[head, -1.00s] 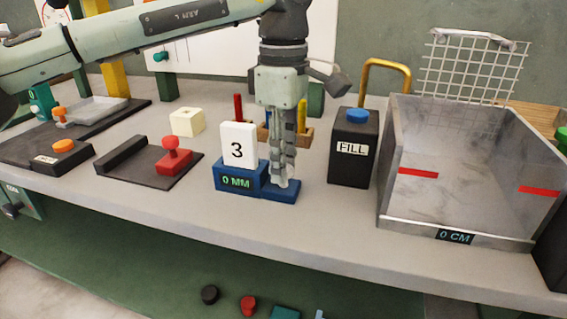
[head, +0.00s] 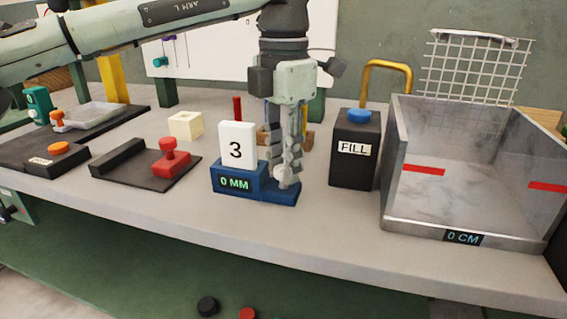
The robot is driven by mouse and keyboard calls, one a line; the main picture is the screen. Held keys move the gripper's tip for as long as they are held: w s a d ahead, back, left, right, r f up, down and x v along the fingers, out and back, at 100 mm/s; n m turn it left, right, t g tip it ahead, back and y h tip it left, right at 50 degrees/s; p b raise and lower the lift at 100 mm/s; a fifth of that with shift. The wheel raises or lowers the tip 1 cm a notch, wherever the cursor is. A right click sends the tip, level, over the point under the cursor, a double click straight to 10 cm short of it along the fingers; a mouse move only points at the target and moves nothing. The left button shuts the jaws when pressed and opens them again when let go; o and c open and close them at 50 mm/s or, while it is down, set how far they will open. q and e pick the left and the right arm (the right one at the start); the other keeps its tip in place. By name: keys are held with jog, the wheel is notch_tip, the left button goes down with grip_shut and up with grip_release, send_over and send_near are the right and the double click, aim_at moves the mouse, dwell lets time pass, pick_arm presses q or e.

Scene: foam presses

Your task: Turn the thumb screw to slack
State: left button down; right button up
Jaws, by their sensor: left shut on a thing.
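My left gripper (head: 285,178) points straight down over the low right part of the blue stand (head: 228,192). It is shut on a small pale thing on that part, which looks like the thumb screw; the fingers hide most of it. My right gripper is not in view.
A black box labelled "FILL" with a blue button (head: 357,117) stands close right of the gripper. Further right is a grey bin (head: 408,205) reading "0 CM". Left are a red-handled stamp (head: 171,162) on a black plate and a cream cube (head: 186,125).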

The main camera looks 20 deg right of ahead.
pick_arm(q)
jog(key=shift+n, duration=1)
jog(key=shift+n+b, duration=0.35)
jog(key=shift+n, duration=0.25)
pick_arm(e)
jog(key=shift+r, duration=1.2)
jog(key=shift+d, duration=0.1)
pick_arm(q)
jog(key=c, duration=1.2)
grip_release()
jog(key=shift+r, duration=4.05)
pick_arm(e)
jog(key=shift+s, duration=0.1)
